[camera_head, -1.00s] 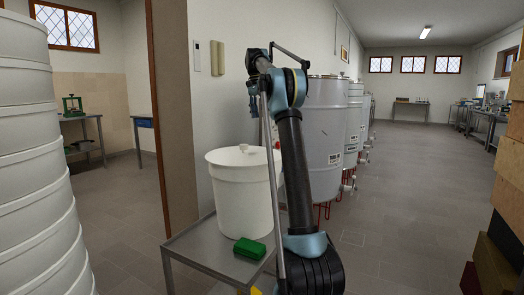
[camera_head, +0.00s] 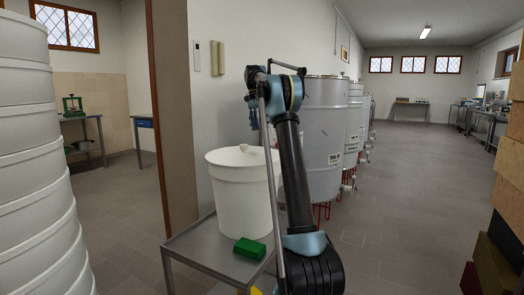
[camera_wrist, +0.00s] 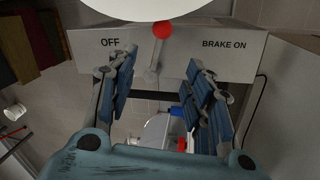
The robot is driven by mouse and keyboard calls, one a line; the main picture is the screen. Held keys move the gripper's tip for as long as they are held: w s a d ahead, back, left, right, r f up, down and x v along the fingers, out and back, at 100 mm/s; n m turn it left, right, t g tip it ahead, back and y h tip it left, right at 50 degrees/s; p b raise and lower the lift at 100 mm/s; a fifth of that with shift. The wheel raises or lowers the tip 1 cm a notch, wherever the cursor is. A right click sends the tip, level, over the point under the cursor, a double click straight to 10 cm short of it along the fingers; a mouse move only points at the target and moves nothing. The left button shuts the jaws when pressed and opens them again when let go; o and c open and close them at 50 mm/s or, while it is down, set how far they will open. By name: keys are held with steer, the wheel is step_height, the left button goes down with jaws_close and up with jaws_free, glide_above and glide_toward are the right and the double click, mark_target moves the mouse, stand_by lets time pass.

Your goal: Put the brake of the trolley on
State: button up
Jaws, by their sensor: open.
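The trolley (camera_head: 205,256) is a grey metal table in the head view, bearing a white lidded tub. In the wrist view a pale panel (camera_wrist: 225,72) reads OFF on the left and BRAKE ON on the right. A grey lever (camera_wrist: 152,66) with a red knob (camera_wrist: 163,30) stands on it between the words, nearer OFF. My gripper (camera_wrist: 162,62) is open, its blue-padded fingers on either side of the lever, and no contact is clear.
The white tub (camera_head: 240,195) and a green block (camera_head: 249,248) stand on the trolley. Large grey drums (camera_head: 325,125) line the wall behind my arm. A white stack (camera_head: 35,160) is at the left, wooden boxes (camera_head: 508,170) at the right. Floor is clear at centre right.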

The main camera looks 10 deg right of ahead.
steer(key=f, duration=0.4)
steer(key=s+d+f, duration=0.1)
steer(key=f, duration=0.2)
steer(key=s+f, duration=0.1)
steer(key=f, duration=0.3)
steer(key=shift+d+f, duration=0.25)
steer(key=shift+f, duration=0.05)
steer(key=shift+c, duration=0.6)
